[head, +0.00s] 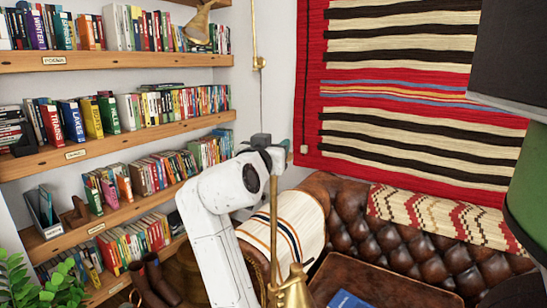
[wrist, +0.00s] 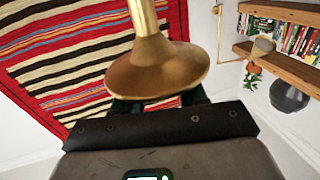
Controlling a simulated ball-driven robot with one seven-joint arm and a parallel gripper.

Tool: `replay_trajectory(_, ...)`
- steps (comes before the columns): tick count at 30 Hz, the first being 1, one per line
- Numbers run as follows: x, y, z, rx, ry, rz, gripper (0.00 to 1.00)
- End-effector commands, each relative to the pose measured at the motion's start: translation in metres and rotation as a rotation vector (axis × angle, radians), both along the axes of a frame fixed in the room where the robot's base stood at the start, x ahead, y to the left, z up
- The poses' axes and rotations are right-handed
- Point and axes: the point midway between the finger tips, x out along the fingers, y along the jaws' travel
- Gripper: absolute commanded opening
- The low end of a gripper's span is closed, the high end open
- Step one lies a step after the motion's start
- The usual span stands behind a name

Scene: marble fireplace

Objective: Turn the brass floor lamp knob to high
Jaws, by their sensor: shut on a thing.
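The brass floor lamp shows in the head view as a thin upright pole (head: 273,225). In the wrist view its brass pole widens into a flared, bell-shaped piece (wrist: 157,70) close to the camera. My gripper (head: 276,157), at the end of my white arm, is at the top of the visible pole. In the wrist view my dark fingers (wrist: 160,106) are partly covered by the flared brass. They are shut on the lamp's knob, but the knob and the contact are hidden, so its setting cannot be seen.
A bookshelf (head: 80,153) fills the left. A brown leather sofa (head: 350,222) stands behind the lamp under a striped wall rug (head: 400,110). A dark tabletop (head: 375,285) with a blue book (head: 347,300) is at the front. A dark shade (head: 510,50) hangs at the right.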

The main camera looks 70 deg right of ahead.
Motion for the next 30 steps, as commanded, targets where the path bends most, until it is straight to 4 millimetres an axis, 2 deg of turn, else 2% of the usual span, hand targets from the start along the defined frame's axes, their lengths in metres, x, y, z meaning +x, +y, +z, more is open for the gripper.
replay_trajectory(2,0.003,0.0,-0.005,0.0,0.001,-0.068,0.11)
replay_trajectory(30,-0.0004,-0.0016,-0.0001,0.001,0.003,-0.967,0.11)
